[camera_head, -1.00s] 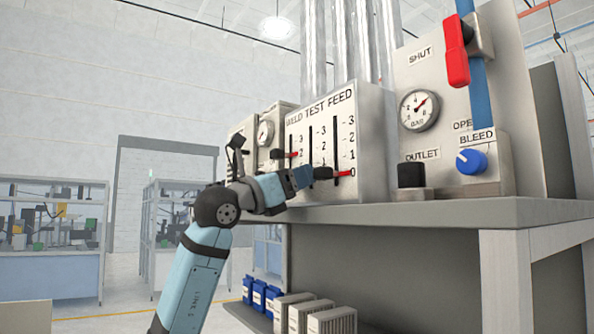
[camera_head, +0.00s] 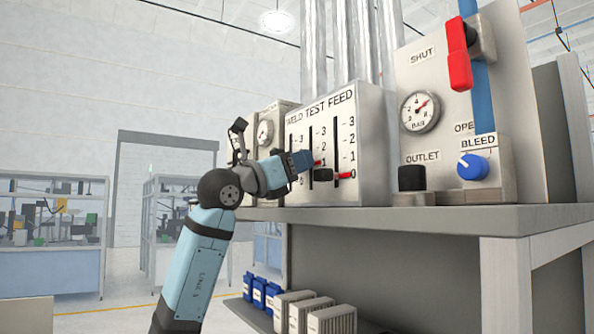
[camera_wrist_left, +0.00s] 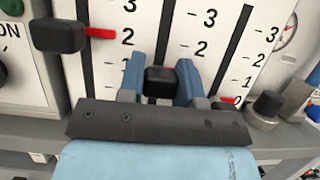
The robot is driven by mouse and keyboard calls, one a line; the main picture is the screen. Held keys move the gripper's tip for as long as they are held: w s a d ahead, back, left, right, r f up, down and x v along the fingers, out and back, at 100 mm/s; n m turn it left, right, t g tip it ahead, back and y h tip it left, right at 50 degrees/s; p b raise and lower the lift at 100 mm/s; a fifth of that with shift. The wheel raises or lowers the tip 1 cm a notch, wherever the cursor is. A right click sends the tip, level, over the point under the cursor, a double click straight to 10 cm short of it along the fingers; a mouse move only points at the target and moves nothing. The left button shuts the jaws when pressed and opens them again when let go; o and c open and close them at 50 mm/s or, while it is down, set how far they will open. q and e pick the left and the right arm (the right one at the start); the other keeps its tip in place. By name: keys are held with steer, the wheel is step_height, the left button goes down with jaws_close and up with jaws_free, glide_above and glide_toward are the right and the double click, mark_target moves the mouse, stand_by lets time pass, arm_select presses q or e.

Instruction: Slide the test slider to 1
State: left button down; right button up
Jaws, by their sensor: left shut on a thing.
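The panel (camera_head: 372,130) labelled WELD, TEST, FEED has three vertical slots with number scales. My left gripper (camera_head: 306,160) is at the middle, test slot. In the left wrist view its two blue fingers (camera_wrist_left: 160,72) are shut on the black knob of the test slider (camera_wrist_left: 160,85), one on each side. The test slider's red pointer (camera_head: 318,162) sits clearly below the 2 mark, around the height of 1; the fingers cover that digit in the wrist view. My right gripper is not in view.
The weld slider knob (camera_wrist_left: 60,36) is close on the left, its pointer near 2. The feed slider knob (camera_head: 322,174) is close on the right, its pointer at 0. A black outlet knob (camera_head: 411,178) and blue bleed knob (camera_head: 472,166) stand farther right. The bench top (camera_head: 400,214) lies below.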

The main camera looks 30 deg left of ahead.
arm_select(q)
steer(key=c, duration=0.8)
jaws_free()
steer(key=b+v, duration=0.5)
steer(key=v, duration=0.9)
steer(key=shift+w, duration=0.15)
